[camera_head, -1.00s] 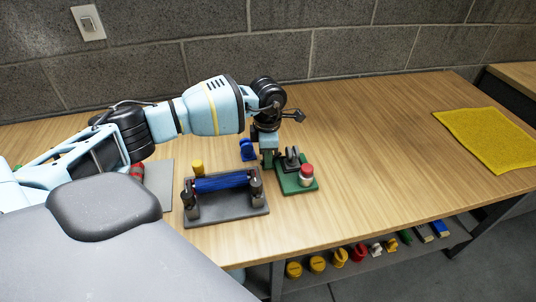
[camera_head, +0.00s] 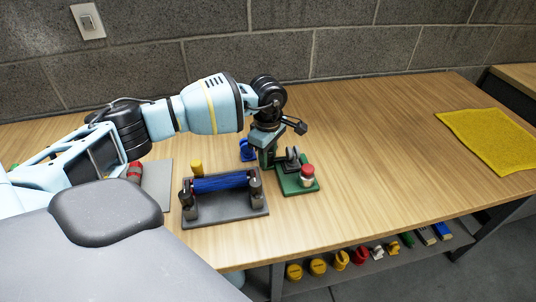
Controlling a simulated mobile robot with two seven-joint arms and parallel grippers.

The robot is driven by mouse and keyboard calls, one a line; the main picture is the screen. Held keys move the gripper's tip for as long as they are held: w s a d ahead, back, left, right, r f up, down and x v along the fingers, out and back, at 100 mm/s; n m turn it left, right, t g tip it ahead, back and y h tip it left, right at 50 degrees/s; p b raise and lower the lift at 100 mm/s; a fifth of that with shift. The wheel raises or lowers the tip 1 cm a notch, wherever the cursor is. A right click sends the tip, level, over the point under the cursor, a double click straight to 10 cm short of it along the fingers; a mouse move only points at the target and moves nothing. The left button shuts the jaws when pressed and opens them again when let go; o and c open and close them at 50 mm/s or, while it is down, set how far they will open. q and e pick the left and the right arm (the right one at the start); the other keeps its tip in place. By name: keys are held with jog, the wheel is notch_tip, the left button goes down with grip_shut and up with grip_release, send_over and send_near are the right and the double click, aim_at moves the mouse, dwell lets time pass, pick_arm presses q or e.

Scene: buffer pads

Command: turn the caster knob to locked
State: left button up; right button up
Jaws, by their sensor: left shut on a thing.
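The caster unit stands on a green base plate (camera_head: 300,190) near the middle of the table. It has a dark caster wheel (camera_head: 293,157) and a red-topped white post (camera_head: 307,175) at its front right. My left gripper (camera_head: 267,157) reaches down at the back left of this plate, beside the wheel, and is shut on the caster knob. The fingers and wrist hide most of the knob, so I cannot read its setting. My right gripper is not in view.
A grey fixture (camera_head: 225,208) with a blue roller stands left of the green plate. A blue piece (camera_head: 247,149) is behind it. A yellow mat (camera_head: 490,138) lies at the right. The table between plate and mat is clear. Several coloured parts sit on the shelf below.

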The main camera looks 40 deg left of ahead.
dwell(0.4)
pick_arm(q)
jog(key=o, duration=0.9)
jog(key=shift+r, duration=3.9)
